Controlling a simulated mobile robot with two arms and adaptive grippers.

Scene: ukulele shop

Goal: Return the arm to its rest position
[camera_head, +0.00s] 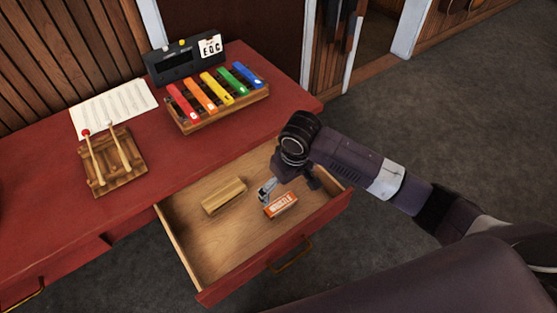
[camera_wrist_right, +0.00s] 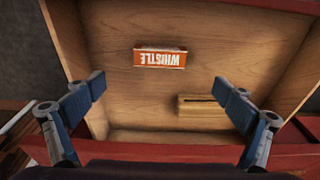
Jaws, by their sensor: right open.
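My right arm (camera_head: 360,165) comes in from the right, with its gripper (camera_head: 290,190) over the open drawer. In the right wrist view the right gripper (camera_wrist_right: 160,97) has its two fingers spread wide with nothing between them. An orange and white box marked WHISTLE (camera_head: 281,205) lies in the drawer, apart from the fingers; it also shows in the wrist view (camera_wrist_right: 160,59). A wooden block with a slot (camera_head: 224,196) lies to its left in the drawer, and near the right finger in the wrist view (camera_wrist_right: 203,106). My left gripper is not in view.
The open drawer (camera_head: 206,270) juts from the red desk (camera_head: 160,190). On the desk are a coloured xylophone (camera_head: 218,98), a dark device (camera_head: 175,65) with a card, a paper sheet (camera_head: 112,105) and a wooden holder with two mallets (camera_head: 110,160). Grey floor (camera_head: 450,120) lies clear at right.

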